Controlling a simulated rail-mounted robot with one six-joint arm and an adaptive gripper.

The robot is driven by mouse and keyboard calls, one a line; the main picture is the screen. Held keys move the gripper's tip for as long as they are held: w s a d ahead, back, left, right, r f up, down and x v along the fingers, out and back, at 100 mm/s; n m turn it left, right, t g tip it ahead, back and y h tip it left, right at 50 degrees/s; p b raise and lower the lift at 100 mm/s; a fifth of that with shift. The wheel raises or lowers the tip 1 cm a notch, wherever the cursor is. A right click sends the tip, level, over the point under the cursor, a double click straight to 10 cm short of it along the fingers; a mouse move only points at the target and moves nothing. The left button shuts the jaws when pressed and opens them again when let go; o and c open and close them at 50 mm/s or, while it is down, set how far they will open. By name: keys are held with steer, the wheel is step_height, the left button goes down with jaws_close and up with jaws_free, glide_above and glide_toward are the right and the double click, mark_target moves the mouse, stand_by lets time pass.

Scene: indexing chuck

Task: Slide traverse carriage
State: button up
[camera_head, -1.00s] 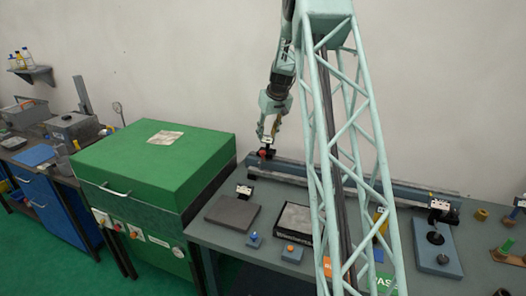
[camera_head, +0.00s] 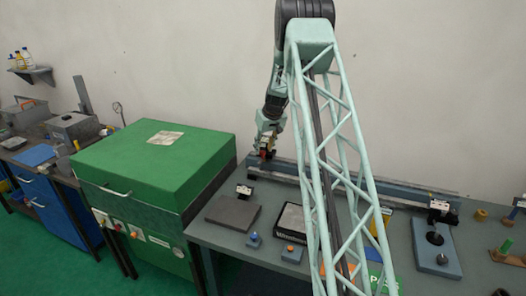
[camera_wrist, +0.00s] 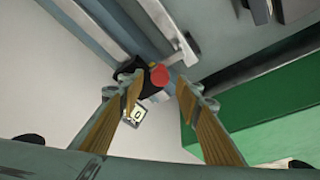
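The traverse rail (camera_head: 400,190) runs along the back of the bench. The dark carriage with a red knob (camera_head: 264,154) sits near the rail's left end. In the wrist view the red knob (camera_wrist: 160,75) shows between and just beyond my fingertips, with the black carriage body (camera_wrist: 130,68) behind the left finger. My gripper (camera_wrist: 162,86) is open, its two tan-padded fingers apart on either side of the knob; contact is not visible. In the head view my gripper (camera_head: 266,143) is low over the carriage and partly covers it.
A green cabinet (camera_head: 150,165) stands close to the left of the rail. On the bench in front lie a dark plate (camera_head: 233,213), a framed tray (camera_head: 277,230), blue button boxes (camera_head: 292,253) and a blue-grey plate (camera_head: 437,262) at right. My lattice column hides the bench's middle.

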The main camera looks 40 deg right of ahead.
mark_target(264, 152)
steer(key=shift+x, duration=1.25)
jaws_close()
